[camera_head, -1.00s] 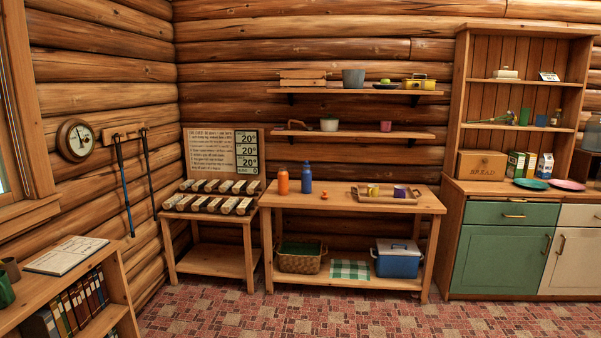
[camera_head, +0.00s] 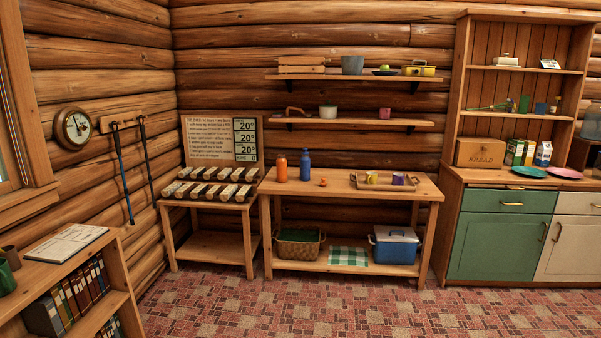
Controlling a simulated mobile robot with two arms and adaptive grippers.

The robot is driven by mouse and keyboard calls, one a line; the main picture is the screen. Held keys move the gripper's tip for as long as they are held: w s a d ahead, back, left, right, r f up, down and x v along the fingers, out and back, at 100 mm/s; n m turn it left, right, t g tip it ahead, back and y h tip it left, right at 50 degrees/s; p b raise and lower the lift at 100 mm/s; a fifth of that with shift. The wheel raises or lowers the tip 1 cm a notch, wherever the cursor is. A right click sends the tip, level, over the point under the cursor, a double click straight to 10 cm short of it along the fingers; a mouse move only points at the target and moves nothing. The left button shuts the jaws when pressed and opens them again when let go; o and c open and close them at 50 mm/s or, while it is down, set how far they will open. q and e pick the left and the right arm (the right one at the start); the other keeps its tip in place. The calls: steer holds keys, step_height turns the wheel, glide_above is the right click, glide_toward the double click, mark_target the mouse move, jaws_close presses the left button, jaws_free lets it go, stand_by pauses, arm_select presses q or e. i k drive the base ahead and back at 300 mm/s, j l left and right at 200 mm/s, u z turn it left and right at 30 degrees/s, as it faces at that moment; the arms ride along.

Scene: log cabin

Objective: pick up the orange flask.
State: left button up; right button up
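The orange flask (camera_head: 282,168) stands upright near the left end of the wooden table (camera_head: 348,184). A blue flask (camera_head: 305,165) stands upright just to its right, a small gap apart. A small orange-red object (camera_head: 323,182) lies on the tabletop farther right. Neither of my grippers shows in the head view.
A tray (camera_head: 393,187) with a yellow and a purple cup sits on the table's right part. A small stand (camera_head: 218,203) with rows of bars adjoins on the left. A bookshelf (camera_head: 65,273) is at near left, a cabinet (camera_head: 499,246) at right. The patterned floor (camera_head: 330,308) between is clear.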

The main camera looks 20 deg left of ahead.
mark_target(280, 162)
steer(key=i+j+u, duration=0.3)
steer(key=i, duration=0.4)
steer(key=i+u, duration=0.3)
steer(key=i, duration=0.35)
